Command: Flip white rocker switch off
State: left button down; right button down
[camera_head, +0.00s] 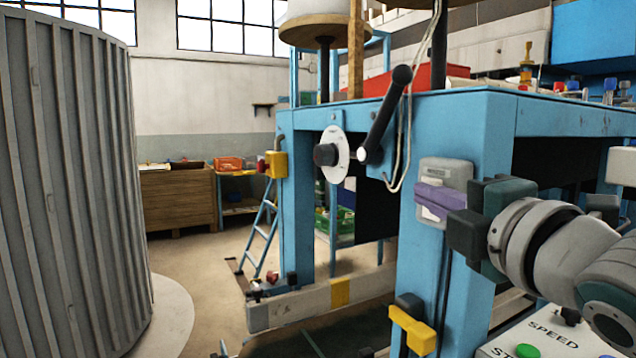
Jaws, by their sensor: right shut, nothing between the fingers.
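A grey switch box (446,172) is fixed to the front of the blue machine post, right of centre. A small white part (431,213), which looks like the white rocker switch, shows at its lower left. My right gripper (424,197) reaches in from the right, with its purple fingers shut and empty in front of the box. The fingers cover the middle of the box and part of the white piece. I cannot tell whether they touch it, or which way the rocker is tilted. My left gripper is not in view.
The blue machine frame (420,280) has a black crank handle (385,115) and a white dial (336,155) left of the box. A yellow-and-black fitting (412,330) sits below. A white panel (560,335) with a green button is at bottom right. A large ribbed grey drum (70,190) stands left.

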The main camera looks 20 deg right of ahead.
jog(key=shift+d, duration=0.3)
jog(key=shift+d+r+m+p, duration=0.2)
jog(key=shift+d+m+p, duration=0.25)
jog(key=shift+p, duration=0.45)
jog(key=shift+w+a, duration=0.1)
